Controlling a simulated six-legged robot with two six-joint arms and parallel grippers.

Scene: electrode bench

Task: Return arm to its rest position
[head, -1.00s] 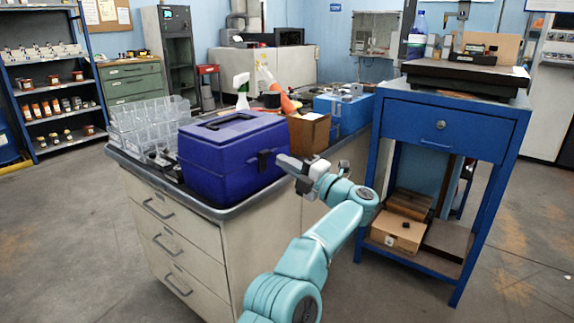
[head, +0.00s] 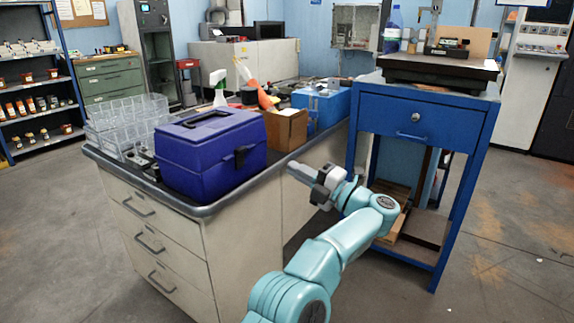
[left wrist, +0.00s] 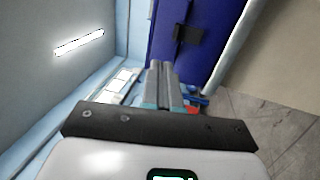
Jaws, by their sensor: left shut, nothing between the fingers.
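My left arm comes up from the bottom of the head view, and its gripper (head: 297,172) is beside the right edge of the workbench (head: 215,250). The gripper is shut with nothing in it. It is apart from the blue toolbox (head: 210,155), to the right of it and slightly lower. In the left wrist view its two fingers (left wrist: 160,72) lie together, and the blue toolbox (left wrist: 192,15) with its dark latch shows beyond them. My right gripper is in neither view.
A blue stand (head: 455,125) is close to the right of my arm. Open floor (head: 480,270) lies at the lower right.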

